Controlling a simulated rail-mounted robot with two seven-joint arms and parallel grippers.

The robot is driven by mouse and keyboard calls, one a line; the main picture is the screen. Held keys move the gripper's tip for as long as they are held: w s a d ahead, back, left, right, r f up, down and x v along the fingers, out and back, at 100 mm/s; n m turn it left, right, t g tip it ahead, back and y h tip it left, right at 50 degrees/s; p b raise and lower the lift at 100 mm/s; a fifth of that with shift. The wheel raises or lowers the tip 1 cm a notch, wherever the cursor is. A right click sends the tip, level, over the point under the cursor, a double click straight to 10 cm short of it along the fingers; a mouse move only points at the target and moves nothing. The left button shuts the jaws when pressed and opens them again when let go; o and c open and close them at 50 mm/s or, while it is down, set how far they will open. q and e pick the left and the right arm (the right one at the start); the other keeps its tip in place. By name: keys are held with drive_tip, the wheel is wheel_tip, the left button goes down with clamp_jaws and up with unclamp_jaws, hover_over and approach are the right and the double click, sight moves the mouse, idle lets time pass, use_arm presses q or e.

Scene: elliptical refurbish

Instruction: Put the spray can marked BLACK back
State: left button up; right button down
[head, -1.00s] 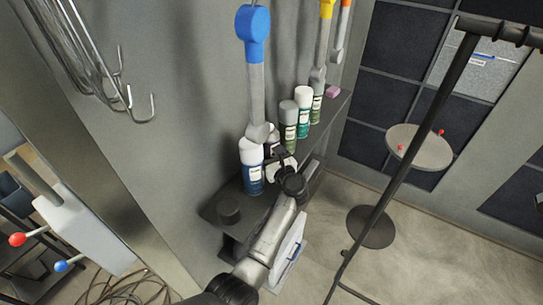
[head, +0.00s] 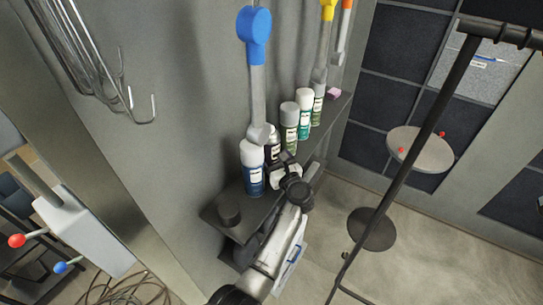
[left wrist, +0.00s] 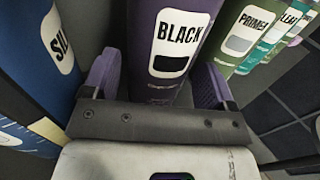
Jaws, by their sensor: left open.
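The spray can marked BLACK (left wrist: 170,45) stands upright, its label facing the left wrist camera. In the head view the BLACK can (head: 273,137) is partly hidden, in the row on a dark shelf (head: 255,213). My left gripper (head: 284,164) is just in front of it. In the left wrist view the open left gripper (left wrist: 157,75) has one purple finger on each side of the can's lower part; I cannot tell whether they touch it. My right gripper is not in view.
A blue can (head: 252,170) stands close on the left. Cans marked PRIMER (left wrist: 245,35) and CLEAR (left wrist: 285,25) stand on the right. A blue-topped lever (head: 255,70) hangs above the row.

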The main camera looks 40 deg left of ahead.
sight(275, 161)
use_arm(q)
drive_tip(key=shift+b+v, duration=0.3)
drive_tip(key=shift+v, duration=2.25)
